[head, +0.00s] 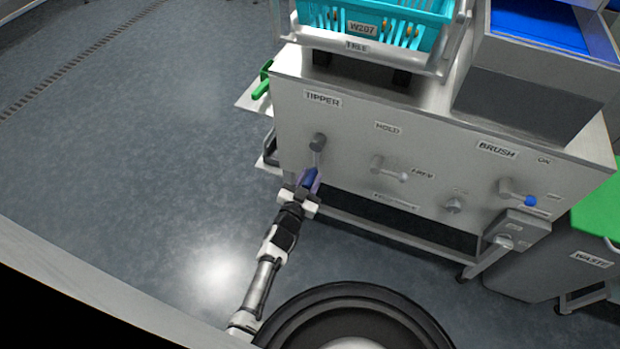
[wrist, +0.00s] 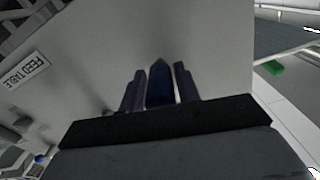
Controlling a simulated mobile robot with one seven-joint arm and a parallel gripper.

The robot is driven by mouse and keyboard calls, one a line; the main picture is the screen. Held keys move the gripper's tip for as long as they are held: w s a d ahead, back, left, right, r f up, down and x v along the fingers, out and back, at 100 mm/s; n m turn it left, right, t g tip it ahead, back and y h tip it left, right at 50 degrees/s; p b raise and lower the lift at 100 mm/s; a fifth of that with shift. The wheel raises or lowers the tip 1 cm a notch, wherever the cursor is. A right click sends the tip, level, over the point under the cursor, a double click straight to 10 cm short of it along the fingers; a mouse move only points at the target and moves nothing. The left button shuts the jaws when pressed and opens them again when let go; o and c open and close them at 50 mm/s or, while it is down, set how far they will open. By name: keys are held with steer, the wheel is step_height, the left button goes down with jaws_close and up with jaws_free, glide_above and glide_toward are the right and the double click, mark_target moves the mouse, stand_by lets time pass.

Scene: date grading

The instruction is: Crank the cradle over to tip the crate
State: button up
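The teal crate (head: 385,17), labelled W207, sits in the grey metal cradle (head: 352,44) on top of the machine and looks level. Below, under the TIPPER label, the crank hub (head: 317,142) sticks out of the front panel, its arm hanging down. The crank's blue handle (head: 308,177) is at the lower end. My gripper (head: 309,184) reaches it from below. In the wrist view the dark blue handle (wrist: 160,84) stands between the two fingers of my gripper (wrist: 160,88), which are closed against its sides. The crate's upper part is cut off.
A waste bin with a green top (head: 598,208) stands at the right. The floor on the left is clear.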

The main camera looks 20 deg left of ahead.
jaws_close()
